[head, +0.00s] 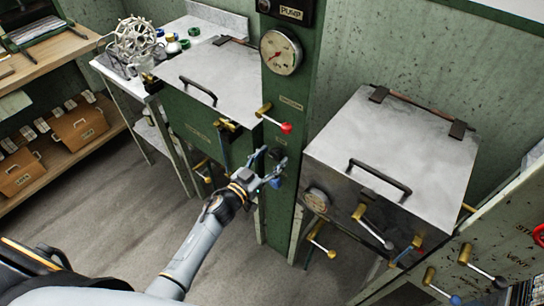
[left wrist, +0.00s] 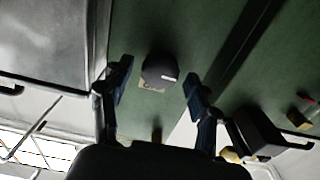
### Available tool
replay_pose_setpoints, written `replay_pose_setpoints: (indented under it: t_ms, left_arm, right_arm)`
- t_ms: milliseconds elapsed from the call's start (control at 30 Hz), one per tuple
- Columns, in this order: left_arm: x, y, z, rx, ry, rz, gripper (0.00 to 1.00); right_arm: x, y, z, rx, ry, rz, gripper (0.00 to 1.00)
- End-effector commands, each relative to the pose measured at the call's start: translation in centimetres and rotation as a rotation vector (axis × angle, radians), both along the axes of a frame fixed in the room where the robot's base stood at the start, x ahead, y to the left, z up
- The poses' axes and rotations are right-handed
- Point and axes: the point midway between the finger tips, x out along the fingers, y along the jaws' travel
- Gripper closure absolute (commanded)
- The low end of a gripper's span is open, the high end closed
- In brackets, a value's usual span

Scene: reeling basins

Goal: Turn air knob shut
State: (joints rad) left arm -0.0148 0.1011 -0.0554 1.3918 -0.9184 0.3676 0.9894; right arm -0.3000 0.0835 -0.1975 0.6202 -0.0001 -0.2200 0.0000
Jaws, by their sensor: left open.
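A round black knob (head: 275,153) sits low on the green column between the two basins. It also shows in the left wrist view (left wrist: 161,70), with a short white mark on its face. A small tan label behind it is partly hidden, and its lettering is too small to read. My left gripper (head: 267,172) is open just in front of the column. In the left wrist view its two blue-tipped fingers (left wrist: 158,73) stand on either side of the knob, with gaps visible on both sides. Contact cannot be seen. My right gripper is not in view.
A red-ended lever (head: 285,127) juts out just above the knob. A dial gauge (head: 281,52) is higher on the column. Lidded metal basins stand left (head: 212,75) and right (head: 400,145), with brass valve levers (head: 372,226) on the right one's front.

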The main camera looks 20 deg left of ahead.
Motion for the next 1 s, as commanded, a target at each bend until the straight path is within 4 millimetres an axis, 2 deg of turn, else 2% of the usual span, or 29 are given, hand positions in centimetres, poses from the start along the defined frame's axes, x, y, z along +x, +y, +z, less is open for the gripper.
replay_pose_setpoints:
  t_ms: [333,367,600,1000]
  left_arm:
    - [0.43,-0.17,-0.02,0.000,0.000,0.000,0.39]
    - [0.43,-0.17,-0.02,0.000,0.000,0.000,0.43]
    - [0.41,-0.16,-0.02,0.000,0.000,0.000,0.92]
    - [0.38,-0.17,-0.07,0.060,-0.021,-0.001,0.93]
  right_arm:
    - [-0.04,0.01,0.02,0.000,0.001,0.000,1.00]
    - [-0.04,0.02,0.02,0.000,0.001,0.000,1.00]
    - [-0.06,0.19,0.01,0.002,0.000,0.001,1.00]
    - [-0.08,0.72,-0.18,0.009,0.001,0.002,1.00]
